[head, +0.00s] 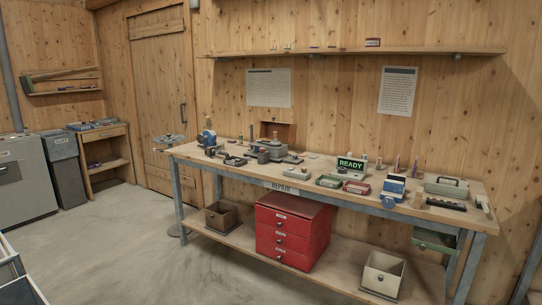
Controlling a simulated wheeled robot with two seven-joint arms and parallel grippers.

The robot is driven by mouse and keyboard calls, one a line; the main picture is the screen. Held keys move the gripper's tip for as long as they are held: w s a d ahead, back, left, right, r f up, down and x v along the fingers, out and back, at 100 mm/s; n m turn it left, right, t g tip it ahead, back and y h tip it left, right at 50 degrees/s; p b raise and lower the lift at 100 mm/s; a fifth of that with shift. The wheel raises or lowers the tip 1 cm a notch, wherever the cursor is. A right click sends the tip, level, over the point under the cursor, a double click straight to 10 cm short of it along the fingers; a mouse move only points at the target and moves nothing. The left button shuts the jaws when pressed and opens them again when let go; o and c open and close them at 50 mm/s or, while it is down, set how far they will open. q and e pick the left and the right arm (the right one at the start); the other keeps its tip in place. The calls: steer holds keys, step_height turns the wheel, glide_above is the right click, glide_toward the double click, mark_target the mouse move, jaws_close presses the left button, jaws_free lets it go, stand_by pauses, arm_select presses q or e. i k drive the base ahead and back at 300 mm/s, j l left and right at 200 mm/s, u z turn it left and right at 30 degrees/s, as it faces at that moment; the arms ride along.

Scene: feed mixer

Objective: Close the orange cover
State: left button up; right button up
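I cannot make out a clearly orange cover in the head view. A brown-orange panel (279,131) stands at the back of the workbench against the wall, behind a grey device (272,150). I cannot tell whether this panel is the cover or whether it is open. Neither of my grippers is in view.
The long wooden workbench (226,165) carries many small tools and a READY display (351,163). A red drawer cabinet (291,230) and open bins (384,273) sit on its lower shelf. The concrete floor (130,240) before it is clear. Grey cabinets (22,185) stand at left.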

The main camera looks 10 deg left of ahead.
mark_target(287, 132)
steer(key=i+l, duration=0.55)
steer(key=i+l+u, duration=0.1)
steer(key=i+u, duration=0.35)
steer(key=i+l+u, duration=0.4)
steer(key=i, duration=0.2)
steer(key=i+j+u, duration=0.15)
steer(key=i+u, duration=0.15)
steer(key=i, duration=0.2)
steer(key=i+u, duration=0.25)
steer(key=i, duration=0.2)
steer(key=i+j+z, duration=0.15)
steer(key=i+z, duration=0.3)
steer(key=i+j+z, duration=0.3)
steer(key=z, duration=0.15)
steer(key=i+j, duration=0.05)
